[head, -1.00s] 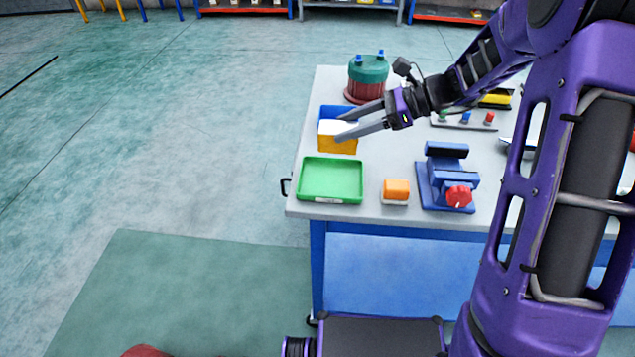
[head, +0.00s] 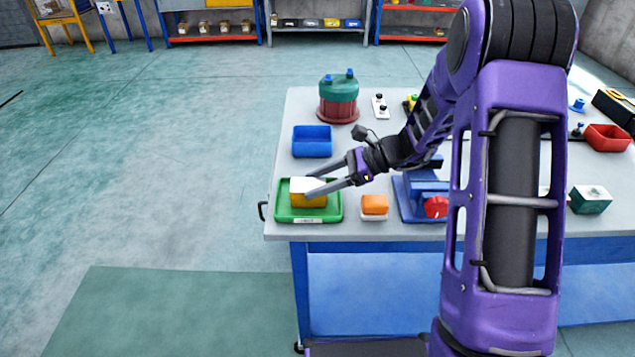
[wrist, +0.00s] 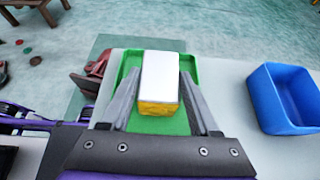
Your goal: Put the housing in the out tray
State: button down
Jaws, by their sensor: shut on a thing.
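The housing, a yellow block with a white top (head: 309,200), is between the fingers of my gripper (head: 312,185), which is shut on it. In the head view it is over the green out tray (head: 283,215), within its rim. I cannot tell whether its underside touches the tray floor. In the wrist view the housing (wrist: 160,80) stands between both fingers, with the green tray (wrist: 128,66) around and beneath it. The tray's front edge carries a white label.
An empty blue bin (head: 312,142) stands behind the green tray. An orange block (head: 374,204) on a pale base sits just right of the tray. A blue vise-like fixture (head: 412,200) is further right, and a green-topped red drum (head: 338,98) stands at the back.

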jog(key=shift+f, duration=0.15)
jog(key=shift+c, duration=0.6)
grip_release()
jog(key=shift+r, duration=0.25)
jog(key=shift+d+r, duration=0.15)
jog(key=shift+d, duration=0.1)
jog(key=p+v, duration=0.1)
jog(key=v, duration=1)
jog(key=shift+d, duration=0.25)
